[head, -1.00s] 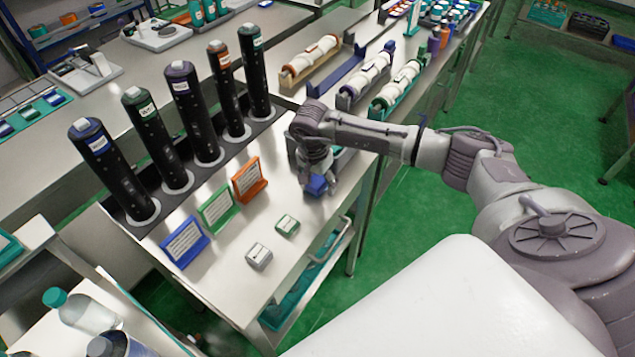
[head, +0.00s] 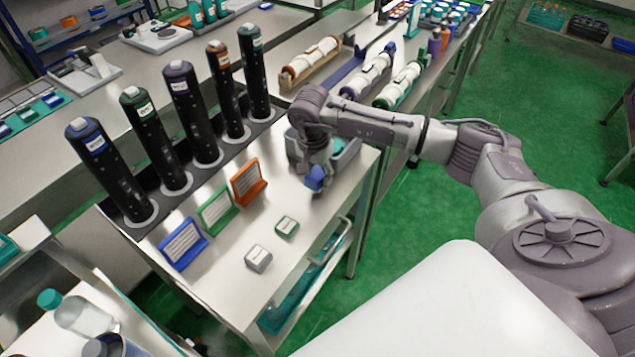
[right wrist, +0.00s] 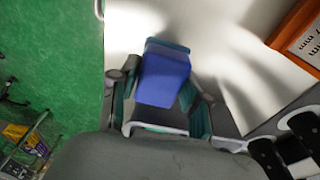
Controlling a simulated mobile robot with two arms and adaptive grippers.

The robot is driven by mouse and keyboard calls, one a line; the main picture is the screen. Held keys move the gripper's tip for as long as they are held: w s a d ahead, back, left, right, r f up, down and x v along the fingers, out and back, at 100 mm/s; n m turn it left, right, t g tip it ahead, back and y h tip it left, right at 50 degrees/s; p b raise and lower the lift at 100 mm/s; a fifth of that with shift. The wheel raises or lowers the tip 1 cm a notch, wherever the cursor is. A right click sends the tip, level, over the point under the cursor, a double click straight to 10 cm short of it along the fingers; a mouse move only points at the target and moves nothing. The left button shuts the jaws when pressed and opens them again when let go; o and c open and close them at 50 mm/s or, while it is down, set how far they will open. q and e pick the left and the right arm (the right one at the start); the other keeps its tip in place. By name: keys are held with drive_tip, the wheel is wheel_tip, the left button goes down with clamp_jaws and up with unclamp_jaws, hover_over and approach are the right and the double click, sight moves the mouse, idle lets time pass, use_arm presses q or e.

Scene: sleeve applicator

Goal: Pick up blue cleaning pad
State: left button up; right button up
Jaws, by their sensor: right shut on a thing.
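The blue cleaning pad (head: 314,183) is held at the end of my right arm, over the right end of the metal table. In the right wrist view the pad (right wrist: 163,80) is a blue block between the two fingers. My right gripper (head: 317,174) is shut on it, with one finger on each side. The gripper hides part of the pad in the head view. It looks slightly above the table top, though the gap is hard to judge. My left gripper is not in view.
A grey bin (head: 347,155) stands right behind my right gripper. Blue, green and orange sign stands (head: 249,182) stand to the left. A green pad (head: 286,226) and a grey pad (head: 258,258) lie in front. Several tall black tubes (head: 193,115) line the back.

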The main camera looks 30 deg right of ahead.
drive_tip(key=s+d+r+b, duration=0.3)
drive_tip(key=s+d+r, duration=0.5)
drive_tip(key=shift+s, duration=0.4)
